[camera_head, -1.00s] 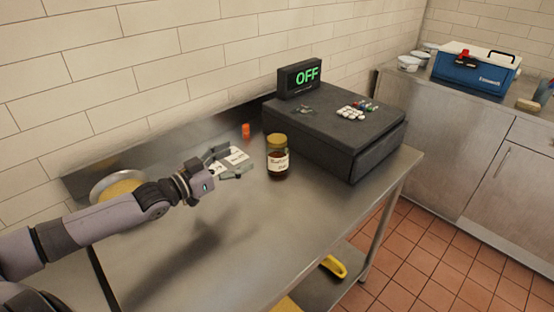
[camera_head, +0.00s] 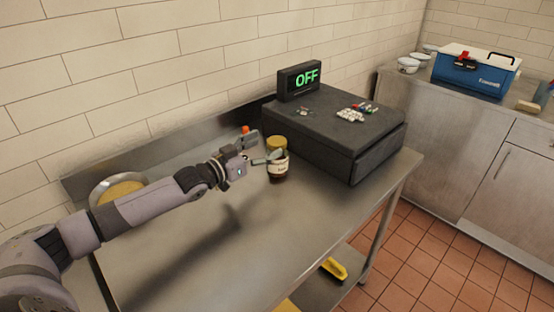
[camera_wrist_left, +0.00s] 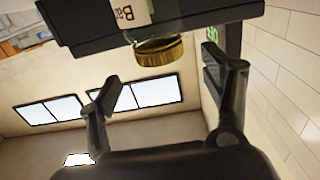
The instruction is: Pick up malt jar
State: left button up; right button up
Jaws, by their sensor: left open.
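The malt jar (camera_head: 278,168), brown with a gold lid and a white label, stands upright on the steel table in the head view, beside the black cash register. My left gripper (camera_head: 264,149) is open at the jar's left side, with one finger in front of the jar and the other toward the back. In the left wrist view the jar's gold lid (camera_wrist_left: 159,50) and part of its label show ahead of the open fingers (camera_wrist_left: 165,78). I cannot tell whether a finger touches the jar. My right gripper is not in view.
A small orange object (camera_head: 245,130) is behind the gripper. A round dish (camera_head: 118,188) sits at the table's left. The table's front (camera_head: 250,250) is clear.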

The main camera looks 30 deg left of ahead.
aim_at(270, 147)
pick_arm(q)
jog(key=shift+f+p+x, duration=0.15)
jog(key=shift+f+x, duration=0.05)
jog(key=shift+x, duration=0.7)
jog(key=shift+f+p+x, duration=0.1)
jog(key=shift+f+x, duration=0.1)
jog(key=shift+x, duration=0.7)
jog(key=shift+f+p+x, duration=0.15)
jog(key=shift+f+x, duration=0.05)
jog(key=shift+x, duration=0.75)
jog(key=shift+a, duration=0.1)
jog(key=shift+f, duration=0.1)
grip_shut()
jog(key=shift+s, duration=0.1)
